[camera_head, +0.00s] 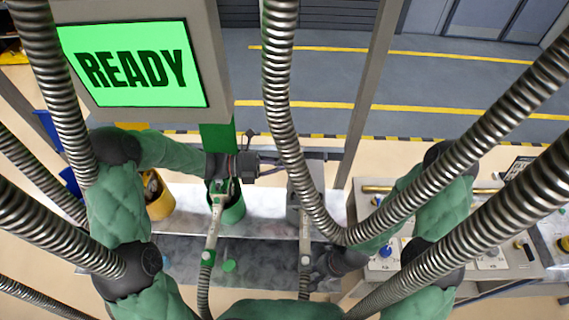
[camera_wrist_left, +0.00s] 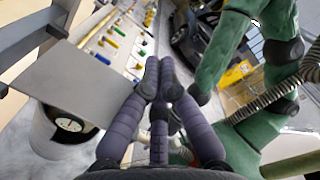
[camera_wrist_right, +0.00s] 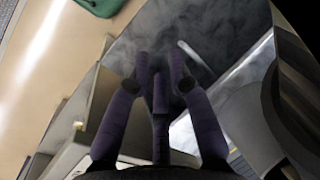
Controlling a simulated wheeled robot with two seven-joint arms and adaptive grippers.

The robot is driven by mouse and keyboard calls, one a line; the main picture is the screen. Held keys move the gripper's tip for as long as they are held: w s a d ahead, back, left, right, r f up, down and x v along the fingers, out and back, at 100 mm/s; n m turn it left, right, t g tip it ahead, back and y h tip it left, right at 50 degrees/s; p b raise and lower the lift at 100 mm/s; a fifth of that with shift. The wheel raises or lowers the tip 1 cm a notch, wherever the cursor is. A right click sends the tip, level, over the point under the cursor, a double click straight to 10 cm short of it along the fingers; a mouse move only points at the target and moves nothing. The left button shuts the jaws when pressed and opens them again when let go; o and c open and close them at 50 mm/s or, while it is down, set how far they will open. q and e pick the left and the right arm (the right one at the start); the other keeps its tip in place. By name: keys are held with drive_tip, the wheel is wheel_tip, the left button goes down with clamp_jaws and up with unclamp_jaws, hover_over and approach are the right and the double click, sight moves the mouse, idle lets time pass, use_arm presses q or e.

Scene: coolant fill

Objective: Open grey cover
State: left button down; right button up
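A flat grey plate, which looks like the grey cover (camera_wrist_left: 80,85), is large in the left wrist view. It stands beside a pale round container (camera_wrist_left: 48,135) with a dark opening. In the head view a grey plate (camera_head: 314,174) stands raised behind the grey container, partly hidden by a hose. My left gripper (camera_head: 272,161) is just left of that plate; its fingertips (camera_wrist_left: 159,72) are close together with nothing visible between them. My right gripper (camera_head: 322,268) is low by the steel surface. Its fingertips (camera_wrist_right: 160,68) are apart and empty.
A green container (camera_head: 230,206) with a nozzle stands left of the grey one, below a raised green plate (camera_head: 217,138). A READY screen (camera_head: 135,65) hangs above. A yellow bucket (camera_head: 158,198) is at left, a control panel (camera_head: 480,255) at right. Hoses cross the view.

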idle(0.4)
use_arm(q)
drive_tip(key=a, duration=1.2)
drive_tip(key=shift+s+f, duration=0.15)
drive_tip(key=shift+s, duration=0.15)
